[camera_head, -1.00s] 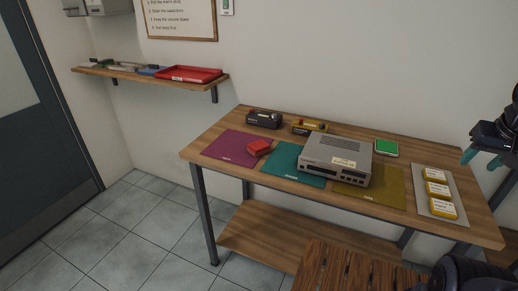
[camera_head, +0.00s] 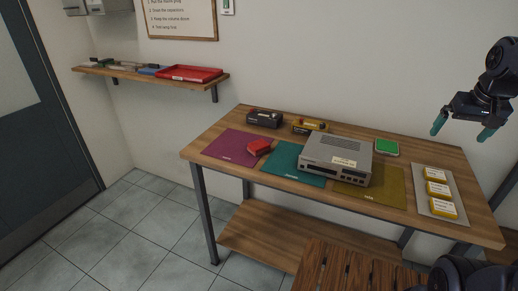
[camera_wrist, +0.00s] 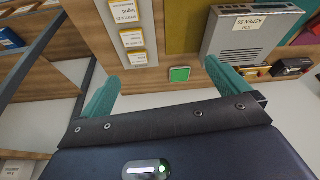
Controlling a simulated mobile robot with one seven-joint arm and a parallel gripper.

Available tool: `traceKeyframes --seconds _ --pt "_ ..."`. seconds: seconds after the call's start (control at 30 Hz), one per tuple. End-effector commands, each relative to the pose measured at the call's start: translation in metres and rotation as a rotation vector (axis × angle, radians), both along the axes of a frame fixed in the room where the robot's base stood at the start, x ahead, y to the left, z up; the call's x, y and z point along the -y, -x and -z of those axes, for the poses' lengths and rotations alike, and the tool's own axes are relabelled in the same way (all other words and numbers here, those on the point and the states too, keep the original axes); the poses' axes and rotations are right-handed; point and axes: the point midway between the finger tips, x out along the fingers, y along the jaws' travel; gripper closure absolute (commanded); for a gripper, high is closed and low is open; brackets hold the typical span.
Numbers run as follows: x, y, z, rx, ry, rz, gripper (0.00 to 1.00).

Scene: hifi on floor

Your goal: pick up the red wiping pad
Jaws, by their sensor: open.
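The red wiping pad (camera_head: 259,147) lies on the workbench, on the right part of the purple mat (camera_head: 231,148) and close to the teal mat (camera_head: 291,163). My gripper (camera_head: 463,128) is open and empty, raised above the right end of the bench, far to the right of the pad. Its teal fingers also show spread apart in the wrist view (camera_wrist: 158,85).
A grey hi-fi unit (camera_head: 338,158) stands between pad and gripper, over the teal and olive mats. Behind are a dark device (camera_head: 264,119), a yellow-topped one (camera_head: 309,127) and a green pad (camera_head: 386,147). Yellow boxes (camera_head: 438,189) sit on a grey tray at right.

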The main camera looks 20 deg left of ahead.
Motion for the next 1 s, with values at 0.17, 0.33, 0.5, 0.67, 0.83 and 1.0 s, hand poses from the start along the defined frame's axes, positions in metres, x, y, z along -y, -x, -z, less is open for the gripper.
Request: traceKeyframes --seconds 0.17,0.33,0.5,0.67,0.83,1.0 --pt "-0.040 -0.043 -0.011 -0.038 0.011 -0.095 0.00" --pt "-0.084 -0.080 -0.016 -0.068 0.023 -0.182 0.00" --pt "-0.135 -0.113 -0.015 -0.099 0.037 -0.268 0.00" --pt "-0.188 -0.139 -0.009 -0.127 0.051 -0.349 0.00" --pt "-0.251 -0.160 0.005 -0.157 0.069 -0.435 0.00" --pt "-0.317 -0.173 0.023 -0.185 0.088 -0.521 0.00"
